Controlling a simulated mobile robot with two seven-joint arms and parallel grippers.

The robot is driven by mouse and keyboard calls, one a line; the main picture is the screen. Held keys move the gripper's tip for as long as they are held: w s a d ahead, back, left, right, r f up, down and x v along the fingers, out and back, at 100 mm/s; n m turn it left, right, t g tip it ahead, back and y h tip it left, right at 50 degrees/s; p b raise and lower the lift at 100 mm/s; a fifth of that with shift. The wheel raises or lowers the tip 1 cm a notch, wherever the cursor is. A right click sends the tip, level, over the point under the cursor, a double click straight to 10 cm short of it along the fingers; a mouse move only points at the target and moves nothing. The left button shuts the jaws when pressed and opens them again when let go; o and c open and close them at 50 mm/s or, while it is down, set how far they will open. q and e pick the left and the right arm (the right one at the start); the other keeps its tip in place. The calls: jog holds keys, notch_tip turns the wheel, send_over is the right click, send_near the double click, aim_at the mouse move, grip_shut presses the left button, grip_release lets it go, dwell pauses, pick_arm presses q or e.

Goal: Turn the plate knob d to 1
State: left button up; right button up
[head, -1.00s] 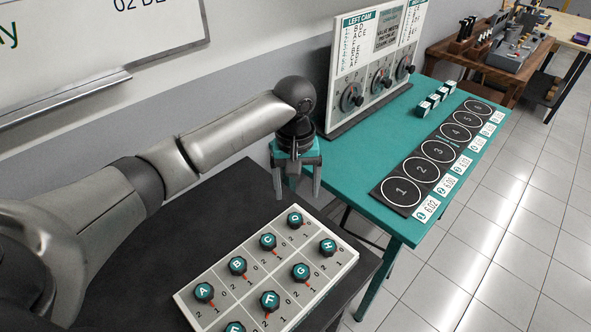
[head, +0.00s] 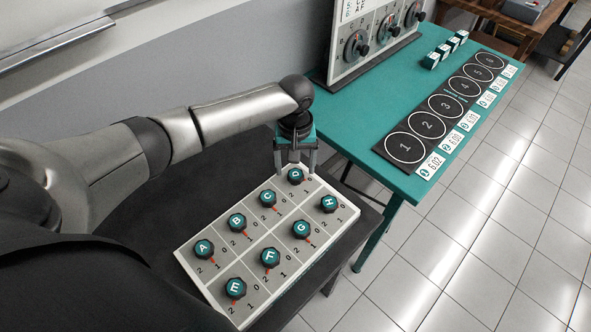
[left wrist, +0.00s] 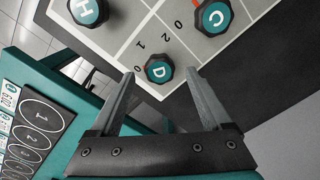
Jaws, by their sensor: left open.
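The knob plate (head: 207,273) is a pale panel with several dark knobs, each with a teal lettered cap and the numbers 0, 1 and 2 around it. Knob D (head: 295,175) is at its far corner; in the left wrist view knob D (left wrist: 158,69) sits just beyond and between the fingertips. I cannot see contact. My right gripper is not in view.
Neighbouring knobs C (head: 268,198) and H (head: 328,203) stand close to knob D. The plate lies on a black table (head: 150,215). A teal table (head: 365,135) with a numbered mat (head: 425,124) and an upright dial board (head: 345,75) stands beyond.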

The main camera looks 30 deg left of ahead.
pick_arm(q)
jog(key=shift+f, duration=0.9)
jog(key=shift+c, duration=0.2)
grip_shut()
